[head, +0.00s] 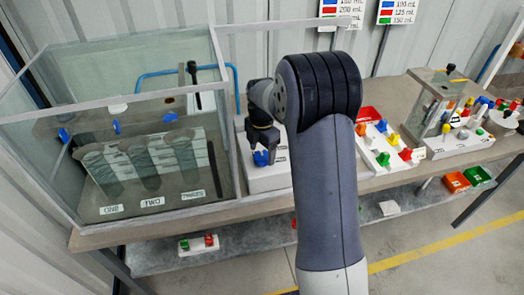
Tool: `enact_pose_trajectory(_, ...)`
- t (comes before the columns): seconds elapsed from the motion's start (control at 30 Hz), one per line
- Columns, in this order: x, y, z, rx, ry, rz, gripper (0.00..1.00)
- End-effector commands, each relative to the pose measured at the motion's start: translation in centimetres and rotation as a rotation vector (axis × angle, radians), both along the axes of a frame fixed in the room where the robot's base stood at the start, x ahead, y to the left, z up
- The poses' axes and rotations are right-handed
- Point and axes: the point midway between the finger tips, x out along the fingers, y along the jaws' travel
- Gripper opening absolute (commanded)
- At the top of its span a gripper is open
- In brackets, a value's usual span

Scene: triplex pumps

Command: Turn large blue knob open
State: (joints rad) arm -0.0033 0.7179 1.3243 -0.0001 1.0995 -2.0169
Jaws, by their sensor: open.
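A blue knob (261,158) sits on a white block (266,181) just right of the glass tank. My gripper (262,150) points down right above this knob, with its fingertips at the knob's top. The jaws are open; whether they touch the knob I cannot tell. My own arm hides the right part of the white block. Smaller blue knobs (63,135) show on the tank's side, so the one under my gripper looks like the large one.
A glass tank (150,206) with cylinders labelled ONE, TWO, THREE stands close at left. A white board (374,160) with coloured knobs lies right of my arm. Red (456,182) and green (479,176) bins sit farther right. A lower shelf (160,258) runs below the table.

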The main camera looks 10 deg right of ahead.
Motion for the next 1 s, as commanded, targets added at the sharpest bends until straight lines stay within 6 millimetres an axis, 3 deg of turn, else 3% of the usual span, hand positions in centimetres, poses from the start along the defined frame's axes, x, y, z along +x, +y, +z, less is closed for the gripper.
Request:
enact_pose_trajectory(0.17,-0.05,0.00,-1.14,0.000,0.000,0.000,0.70)
enact_pose_trajectory(0.43,-0.03,0.00,-1.28,0.000,0.000,-0.001,0.70)
enact_pose_trajectory(1.0,-0.02,0.00,-1.24,0.000,0.000,-0.001,0.25)
